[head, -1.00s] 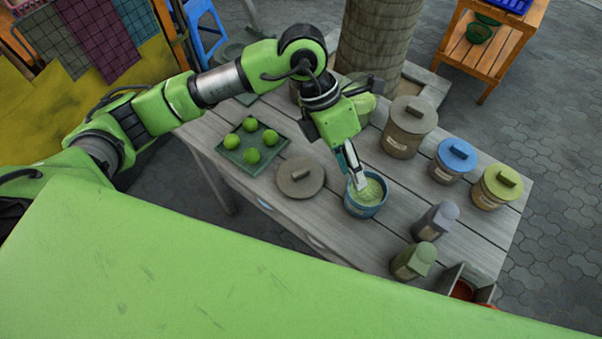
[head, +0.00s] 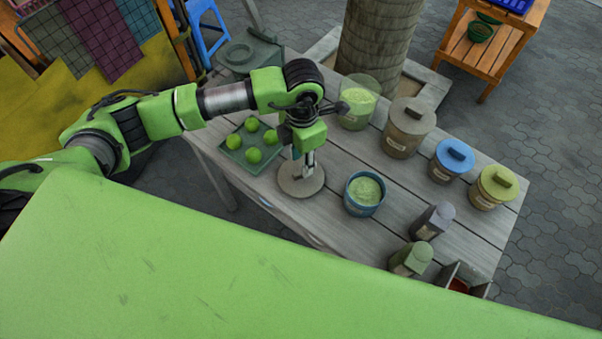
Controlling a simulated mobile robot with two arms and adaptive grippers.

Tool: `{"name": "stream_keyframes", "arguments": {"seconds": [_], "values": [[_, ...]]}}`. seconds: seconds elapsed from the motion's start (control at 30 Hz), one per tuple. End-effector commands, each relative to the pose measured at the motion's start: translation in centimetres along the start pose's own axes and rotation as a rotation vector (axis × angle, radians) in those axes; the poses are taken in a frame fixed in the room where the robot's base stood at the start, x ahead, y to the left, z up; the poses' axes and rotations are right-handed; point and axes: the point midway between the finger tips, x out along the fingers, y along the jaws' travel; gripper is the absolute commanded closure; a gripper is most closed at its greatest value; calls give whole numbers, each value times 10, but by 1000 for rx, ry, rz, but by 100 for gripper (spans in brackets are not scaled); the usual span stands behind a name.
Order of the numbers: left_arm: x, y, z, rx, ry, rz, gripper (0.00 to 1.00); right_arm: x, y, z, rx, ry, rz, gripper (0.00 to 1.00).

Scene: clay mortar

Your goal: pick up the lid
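A round grey-brown lid (head: 288,184) lies flat on the wooden table, left of an open blue pot (head: 353,203) with pale green contents. My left gripper (head: 304,172) points down over the lid, with its fingertips at the lid's middle. The fingers cover the lid's handle, so I cannot tell whether they touch or grip it, or how far apart they are. My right gripper is out of view.
A green tray (head: 232,155) with several green balls is just left of the lid. A clear container (head: 357,100), a brown lidded jar (head: 405,140), a blue-lidded jar (head: 452,160) and a yellow-lidded jar (head: 494,188) stand on the table (head: 410,190).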

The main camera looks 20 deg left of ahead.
Motion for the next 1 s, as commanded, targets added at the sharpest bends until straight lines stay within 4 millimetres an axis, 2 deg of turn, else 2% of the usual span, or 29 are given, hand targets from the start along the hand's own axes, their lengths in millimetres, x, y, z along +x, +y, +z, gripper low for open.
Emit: {"name": "stream_keyframes", "arguments": {"seconds": [0.13, 0.3, 0.57, 0.67, 0.7, 1.0], "values": [[20, -2, -5, -1, 6, -3, 69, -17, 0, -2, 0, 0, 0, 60], [40, -1, -3, -1, 2, -2, 69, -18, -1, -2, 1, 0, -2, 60], [44, -1, -3, 0, 1, -1, 69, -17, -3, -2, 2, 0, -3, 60], [43, -1, -3, 0, 1, -1, 95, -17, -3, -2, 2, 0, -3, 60], [43, -1, -3, 0, 1, -1, 100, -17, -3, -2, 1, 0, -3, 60], [43, -1, -3, 0, 1, -1, 100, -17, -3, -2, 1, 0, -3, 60]]}}
